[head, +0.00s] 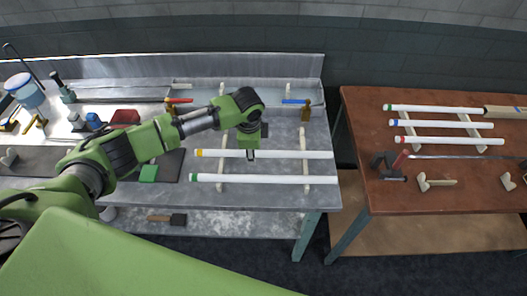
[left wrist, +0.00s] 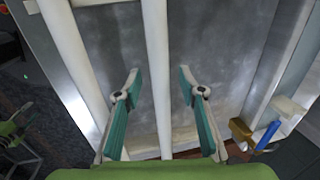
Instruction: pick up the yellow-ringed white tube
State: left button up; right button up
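The yellow-ringed white tube (head: 295,154) lies across two pale rails on the metal table, its yellow ring at the left end. My left gripper (head: 251,153) points down over the middle of this tube. In the left wrist view the fingers of my left gripper (left wrist: 158,76) are open, and a white tube (left wrist: 156,45) runs between them with a gap on each side. Its ring is out of that view, but its position fits the yellow-ringed tube. I cannot tell how far the fingertips are above it. My right gripper is not in view.
A green-ringed white tube (head: 280,179) lies parallel on the near side. A blue-handled hammer (head: 306,112) and a red-handled hammer (head: 170,106) lie toward the back. The brown table (head: 460,185) at right holds several ringed tubes. A gap separates the tables.

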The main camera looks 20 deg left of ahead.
pick_arm(q)
grip_shut()
jog(key=shift+r, duration=0.1)
